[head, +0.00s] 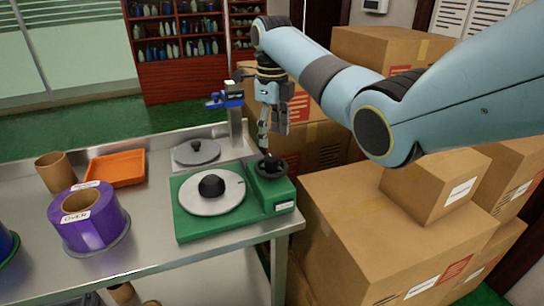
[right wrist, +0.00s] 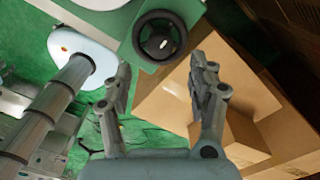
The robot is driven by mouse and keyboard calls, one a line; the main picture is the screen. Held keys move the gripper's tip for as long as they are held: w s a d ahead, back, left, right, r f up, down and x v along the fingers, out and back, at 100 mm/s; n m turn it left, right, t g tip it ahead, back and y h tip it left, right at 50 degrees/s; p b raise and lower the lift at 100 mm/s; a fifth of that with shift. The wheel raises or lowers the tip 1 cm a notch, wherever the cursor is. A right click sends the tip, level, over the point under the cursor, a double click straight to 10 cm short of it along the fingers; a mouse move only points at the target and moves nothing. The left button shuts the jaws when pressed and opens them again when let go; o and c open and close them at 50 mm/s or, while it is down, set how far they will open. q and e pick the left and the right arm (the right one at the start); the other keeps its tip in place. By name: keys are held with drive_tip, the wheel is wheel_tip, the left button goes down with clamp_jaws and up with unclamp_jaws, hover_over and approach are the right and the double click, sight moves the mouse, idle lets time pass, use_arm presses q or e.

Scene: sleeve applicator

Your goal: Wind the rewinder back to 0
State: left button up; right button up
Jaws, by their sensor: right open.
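The green rewinder (head: 230,232) sits at the right front corner of the metal table, with a pale round plate (head: 197,205) and a black dome hub (head: 211,186) on it. Its black handwheel (head: 271,167) is on the raised right block; in the right wrist view the handwheel (right wrist: 160,36) lies beyond the fingertips, roughly between them. My right gripper (head: 270,135) is open and empty, pointing down just above the handwheel; the right wrist view shows its spread fingers (right wrist: 161,75). I see no contact with the wheel. I cannot read any scale on the rewinder. My left gripper is out of view.
A purple roll (head: 88,222), an orange tray (head: 116,168) and a brown cardboard tube (head: 55,173) stand on the table left of the rewinder. A grey round plate with a post (head: 236,127) is behind it. Cardboard boxes (head: 370,240) crowd the right side.

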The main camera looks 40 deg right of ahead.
sight(272, 157)
wheel_tip(272, 157, down, 7)
drive_tip(key=shift+f+b, duration=0.15)
drive_tip(key=shift+b, duration=0.2)
drive_tip(key=c, duration=1.1)
